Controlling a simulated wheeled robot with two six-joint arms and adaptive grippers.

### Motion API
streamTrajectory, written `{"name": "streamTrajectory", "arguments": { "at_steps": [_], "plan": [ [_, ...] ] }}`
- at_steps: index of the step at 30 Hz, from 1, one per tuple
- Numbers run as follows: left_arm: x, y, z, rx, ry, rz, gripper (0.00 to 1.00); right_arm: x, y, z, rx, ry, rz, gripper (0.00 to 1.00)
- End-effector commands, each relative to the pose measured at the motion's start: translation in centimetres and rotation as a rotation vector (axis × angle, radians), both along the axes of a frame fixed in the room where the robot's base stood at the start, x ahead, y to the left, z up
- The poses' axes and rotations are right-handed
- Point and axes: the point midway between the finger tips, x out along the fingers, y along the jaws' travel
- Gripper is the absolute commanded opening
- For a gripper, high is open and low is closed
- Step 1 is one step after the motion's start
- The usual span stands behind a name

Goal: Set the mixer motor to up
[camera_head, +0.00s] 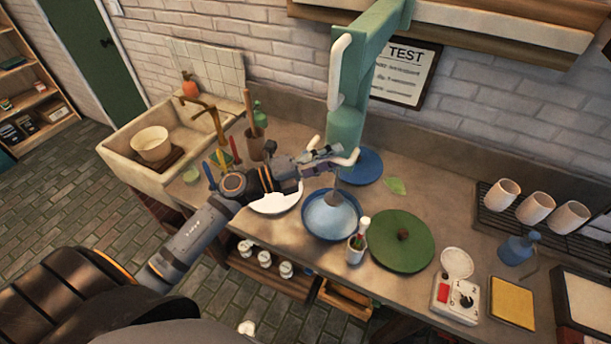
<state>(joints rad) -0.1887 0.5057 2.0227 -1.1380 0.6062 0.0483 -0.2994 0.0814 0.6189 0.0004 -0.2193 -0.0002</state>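The green mixer (378,62) stands at the back of the counter, and its arm runs up out of the top of the view. Its green motor (345,128) hangs above a blue bowl (331,222), with a whisk-like tool reaching down into the bowl. A white handle (349,158) sticks out at the motor's lower end, and a longer white handle (336,70) is higher up. My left gripper (328,158) is at the lower handle, its fingers close to or touching it. Whether they are closed on it is unclear. My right gripper is not in view.
A green lid (401,241), a cup with a brush (356,249) and a white control box with a red switch (456,298) stand to the right. A white plate (275,204) lies under my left wrist. A sink (150,150) is at the left, a cup rack (536,212) at the right.

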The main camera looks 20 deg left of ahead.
Motion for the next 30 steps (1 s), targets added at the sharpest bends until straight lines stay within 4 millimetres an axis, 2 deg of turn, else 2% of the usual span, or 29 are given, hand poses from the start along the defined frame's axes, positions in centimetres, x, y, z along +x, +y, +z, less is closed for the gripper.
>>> {"name": "streamTrajectory", "arguments": {
  "at_steps": [1, 6, 24, 25, 30],
  "plan": [
    [0.0, 0.0, -1.8, -0.001, 0.002, 0.001, 0.37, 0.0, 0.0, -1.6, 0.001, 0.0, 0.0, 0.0],
    [0.0, 0.0, -6.2, 0.001, 0.004, 0.0, 0.37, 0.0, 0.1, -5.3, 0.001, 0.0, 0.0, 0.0],
    [0.0, 0.1, -20.3, 0.002, 0.005, 0.001, 0.37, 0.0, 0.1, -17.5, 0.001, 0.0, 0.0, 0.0],
    [-0.6, 0.7, -19.5, 0.01, 0.005, -0.002, 0.37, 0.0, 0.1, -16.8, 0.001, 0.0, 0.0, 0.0],
    [-2.6, 2.7, -19.3, 0.008, 0.006, -0.005, 0.37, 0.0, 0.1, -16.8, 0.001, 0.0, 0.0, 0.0]
  ]
}}
